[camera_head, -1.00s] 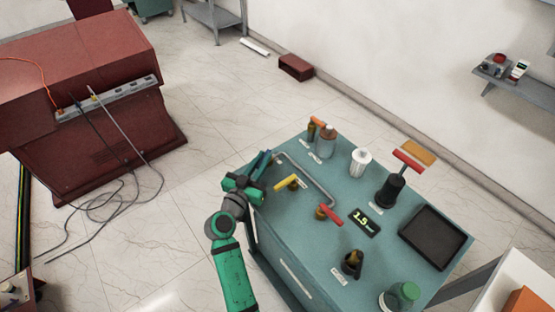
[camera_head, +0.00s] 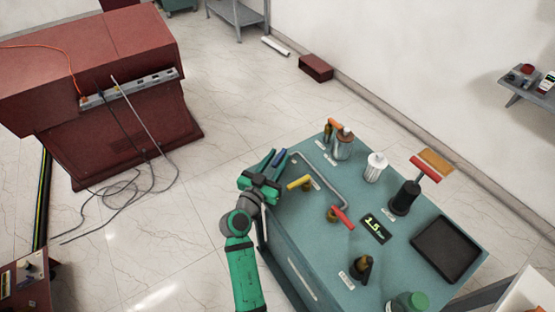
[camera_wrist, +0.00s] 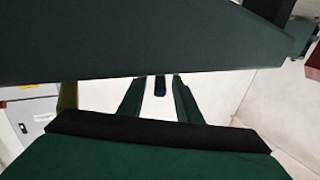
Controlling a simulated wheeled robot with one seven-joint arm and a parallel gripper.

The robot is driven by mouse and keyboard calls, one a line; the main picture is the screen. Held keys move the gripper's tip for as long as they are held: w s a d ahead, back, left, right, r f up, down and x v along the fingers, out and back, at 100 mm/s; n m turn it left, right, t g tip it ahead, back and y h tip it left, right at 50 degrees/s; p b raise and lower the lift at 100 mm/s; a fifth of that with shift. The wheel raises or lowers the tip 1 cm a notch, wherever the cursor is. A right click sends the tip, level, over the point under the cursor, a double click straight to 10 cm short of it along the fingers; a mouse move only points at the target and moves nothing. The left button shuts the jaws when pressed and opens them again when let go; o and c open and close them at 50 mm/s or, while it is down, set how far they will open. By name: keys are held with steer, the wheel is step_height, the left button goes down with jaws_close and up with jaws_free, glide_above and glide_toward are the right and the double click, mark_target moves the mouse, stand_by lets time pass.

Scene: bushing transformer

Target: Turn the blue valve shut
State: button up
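The blue valve handle (camera_head: 279,157) is at the left edge of the teal table, beside my gripper's fingers in the head view. In the wrist view a short dark blue bar (camera_wrist: 160,86), the handle, shows between the two green fingers. My gripper (camera_head: 273,160) is open, with one finger to each side of the handle. Gaps show between the bar and both fingers in the wrist view. I cannot tell how deep the handle sits between them. The valve's body is hidden by my gripper.
On the teal table (camera_head: 300,245), a yellow-handled valve (camera_head: 300,183) stands close right of my gripper, with a bent grey pipe (camera_head: 335,185) behind. A red-handled valve (camera_head: 341,217), a gauge (camera_head: 376,228) and a black tray (camera_head: 445,250) lie farther right.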

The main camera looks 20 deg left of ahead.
steer(key=s, duration=0.7)
steer(key=s+a, duration=0.1)
steer(key=s, duration=0.2)
steer(key=shift+s, duration=0.4)
